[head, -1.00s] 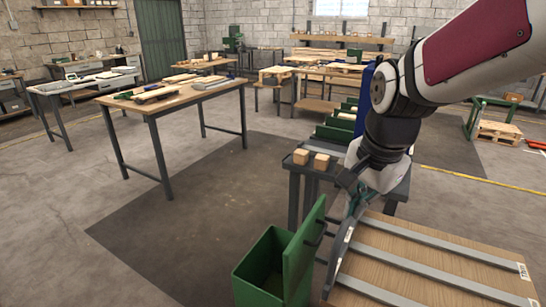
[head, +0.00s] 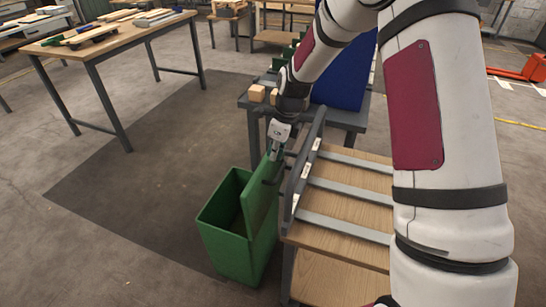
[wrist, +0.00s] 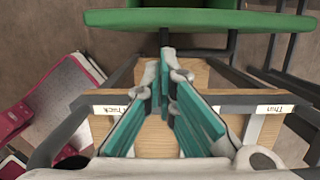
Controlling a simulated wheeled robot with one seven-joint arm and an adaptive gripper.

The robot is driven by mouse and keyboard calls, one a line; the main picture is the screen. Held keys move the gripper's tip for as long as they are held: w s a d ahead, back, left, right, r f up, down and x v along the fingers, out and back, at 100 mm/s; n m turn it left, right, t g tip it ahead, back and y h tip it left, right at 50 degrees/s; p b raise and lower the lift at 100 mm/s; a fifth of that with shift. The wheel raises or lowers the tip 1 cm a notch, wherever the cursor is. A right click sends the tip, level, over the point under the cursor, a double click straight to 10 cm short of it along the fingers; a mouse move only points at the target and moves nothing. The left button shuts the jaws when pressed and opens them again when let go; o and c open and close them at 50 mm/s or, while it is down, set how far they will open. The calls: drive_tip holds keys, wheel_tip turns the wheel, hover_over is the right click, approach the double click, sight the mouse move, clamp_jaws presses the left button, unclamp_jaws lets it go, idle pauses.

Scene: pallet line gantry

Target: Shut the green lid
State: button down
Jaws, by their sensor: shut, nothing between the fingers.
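The green lid (head: 263,208) stands open, near upright, along the right side of the green bin (head: 222,246) in the head view. The bin's open top shows a dark inside. In the wrist view the lid (wrist: 205,19) is a green band across the top, just beyond my fingertips. My gripper (head: 273,155) is at the lid's upper edge, on the side of the rack. Its teal fingers (wrist: 167,72) are shut with nothing between them. I cannot tell whether they touch the lid.
A wooden rack with grey metal strips (head: 346,197) stands close on the right. Its upright end frame (head: 305,160) is beside my gripper. A dark stand with wooden blocks (head: 257,94) and a blue panel (head: 341,76) are behind. Floor left of the bin is clear.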

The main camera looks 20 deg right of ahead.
hover_over(269, 184)
wheel_tip(269, 184, down, 8)
drive_tip(key=shift+s+d+f, duration=0.1)
drive_tip(key=shift+s+d, duration=0.05)
idle(0.4)
